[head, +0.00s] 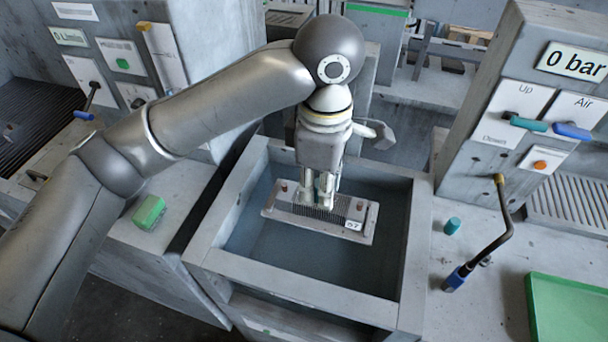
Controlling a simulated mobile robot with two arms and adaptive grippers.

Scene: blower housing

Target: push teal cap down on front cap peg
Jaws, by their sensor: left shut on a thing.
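The teal cap (452,226) is a small upright cylinder on the grey ledge right of the open basin. Whether a peg is under it I cannot tell; no bare cap peg can be made out. My left gripper (320,203) points down into the basin, left of the cap and well apart from it. It is shut on the finned plate (362,226), a pale metal part with dark fins and a "67" label. The fingertips hide part of the fins. I cannot tell whether the plate hangs or rests. My right gripper is out of view.
The basin (415,260) has thick grey walls. Right of it are a bent crank with a blue grip (455,280), a green tray (565,308) and a panel with teal and blue levers, reading "0 bar" (577,62). A green block (149,212) lies at left.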

